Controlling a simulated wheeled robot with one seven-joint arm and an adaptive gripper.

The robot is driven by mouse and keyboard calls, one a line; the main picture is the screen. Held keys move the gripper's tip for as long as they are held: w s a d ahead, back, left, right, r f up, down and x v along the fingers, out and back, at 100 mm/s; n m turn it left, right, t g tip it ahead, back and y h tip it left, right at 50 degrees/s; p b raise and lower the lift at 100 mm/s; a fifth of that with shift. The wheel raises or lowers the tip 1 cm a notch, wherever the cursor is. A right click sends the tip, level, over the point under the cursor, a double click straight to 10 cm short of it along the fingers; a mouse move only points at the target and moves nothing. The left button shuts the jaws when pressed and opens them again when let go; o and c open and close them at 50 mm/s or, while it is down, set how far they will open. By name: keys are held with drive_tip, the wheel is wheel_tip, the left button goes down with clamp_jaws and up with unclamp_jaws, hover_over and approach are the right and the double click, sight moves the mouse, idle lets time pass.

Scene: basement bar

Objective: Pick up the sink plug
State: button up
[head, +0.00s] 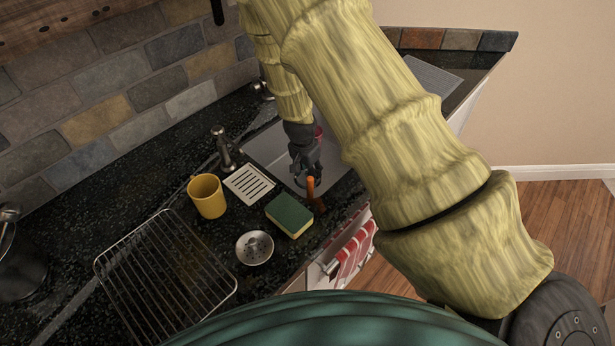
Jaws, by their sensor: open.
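A small round metal strainer-like piece (254,248) lies on the dark counter in front of the sponge; it looks most like the sink plug, though I cannot be certain. My gripper (308,182) is open, pointing down near the front left corner of the sink, behind and to the right of the metal piece and clearly apart from it. An upright orange handle (311,188) shows right at my fingertips; I cannot tell whether they touch it. My arm hides part of the sink.
A green and yellow sponge (290,214) lies between my gripper and the metal piece. Nearby are a yellow mug (207,196), a white slotted dish (249,184), a faucet (223,147), a wire rack (165,280) and the sink (262,147). A red-striped towel (354,255) hangs in front.

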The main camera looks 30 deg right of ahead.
clamp_jaws()
